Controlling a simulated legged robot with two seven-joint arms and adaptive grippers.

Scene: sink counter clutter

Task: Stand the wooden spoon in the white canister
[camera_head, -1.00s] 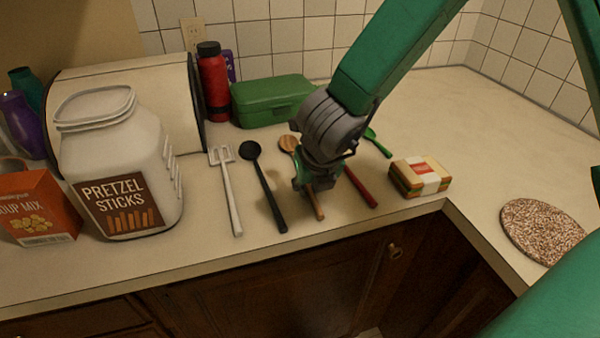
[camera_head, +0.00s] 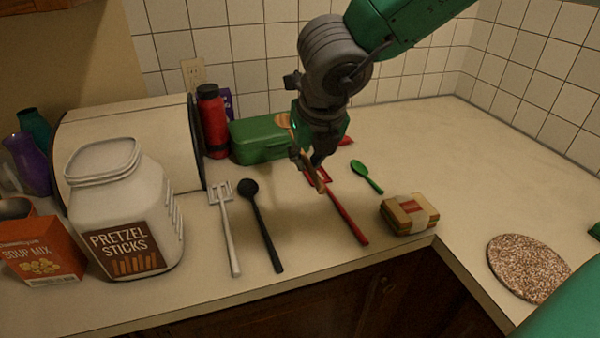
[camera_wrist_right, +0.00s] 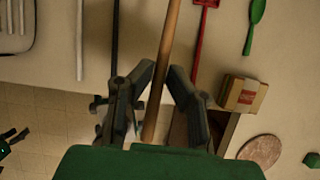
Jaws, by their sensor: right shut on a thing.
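The wooden spoon (camera_head: 309,165) is raised above the counter, tilted, with its bowl toward the back and its handle end toward the front. My right gripper (camera_head: 304,153) is shut on its handle; the handle (camera_wrist_right: 167,60) also runs between the fingers (camera_wrist_right: 153,98) in the right wrist view. The white canister (camera_head: 125,215), labelled "PRETZEL STICKS", stands upright on the counter at the left, its open mouth (camera_head: 103,158) facing up. The spoon is to the right of the canister and apart from it.
A white slotted turner (camera_head: 228,225), black ladle (camera_head: 262,225), red spatula (camera_head: 347,215) and green spoon (camera_head: 368,176) lie on the counter. A wrapped sandwich (camera_head: 408,214) lies right of them. A soup mix box (camera_head: 40,252) stands beside the canister. The right counter is mostly clear.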

